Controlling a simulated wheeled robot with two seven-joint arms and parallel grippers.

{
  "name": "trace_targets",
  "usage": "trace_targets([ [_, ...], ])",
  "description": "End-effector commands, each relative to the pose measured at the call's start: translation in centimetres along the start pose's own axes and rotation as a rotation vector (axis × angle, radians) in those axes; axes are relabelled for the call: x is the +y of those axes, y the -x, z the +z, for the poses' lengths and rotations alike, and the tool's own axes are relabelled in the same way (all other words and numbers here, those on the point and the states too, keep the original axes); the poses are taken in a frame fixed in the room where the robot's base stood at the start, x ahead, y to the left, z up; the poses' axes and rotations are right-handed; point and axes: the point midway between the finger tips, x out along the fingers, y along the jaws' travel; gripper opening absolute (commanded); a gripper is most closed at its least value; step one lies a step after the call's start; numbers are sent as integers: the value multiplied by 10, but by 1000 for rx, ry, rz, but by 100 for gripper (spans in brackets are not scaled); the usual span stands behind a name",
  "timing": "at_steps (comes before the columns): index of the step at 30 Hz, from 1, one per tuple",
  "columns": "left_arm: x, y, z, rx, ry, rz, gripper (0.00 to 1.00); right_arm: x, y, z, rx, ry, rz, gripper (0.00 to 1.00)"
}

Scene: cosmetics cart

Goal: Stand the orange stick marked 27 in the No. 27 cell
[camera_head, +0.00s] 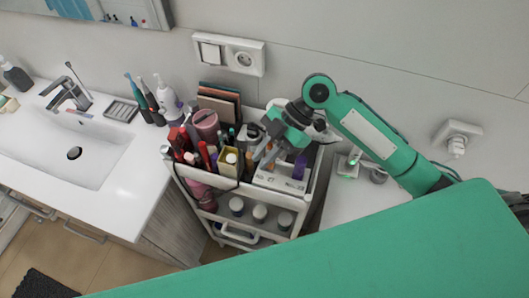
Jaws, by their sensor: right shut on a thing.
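My right gripper (266,154) reaches down from the right over the top of the cart and is shut on the orange stick. Only a small orange part of the stick (271,166) shows under the fingers, and its mark 27 cannot be read. The stick looks roughly upright, but its lower end is hidden. Below it is the white divided holder (278,183) with small dark number labels along its front. The labels are too small to read, so I cannot tell which cell is No. 27. A purple stick (299,167) stands at the right of the holder. My left gripper is not in view.
The cart (243,192) is crowded on its left: a pink cup (205,122), red items and a yellow box (228,160) stand close to the holder. Jars (260,213) fill the lower shelf. A sink (70,150) is at left; the wall is behind.

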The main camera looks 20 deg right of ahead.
Motion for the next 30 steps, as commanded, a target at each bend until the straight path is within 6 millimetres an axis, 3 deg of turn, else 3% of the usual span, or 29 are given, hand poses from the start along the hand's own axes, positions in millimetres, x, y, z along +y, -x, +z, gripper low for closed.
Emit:
trace_targets([
  [30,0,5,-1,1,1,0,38,0,0,0,0,0,0,0],
])
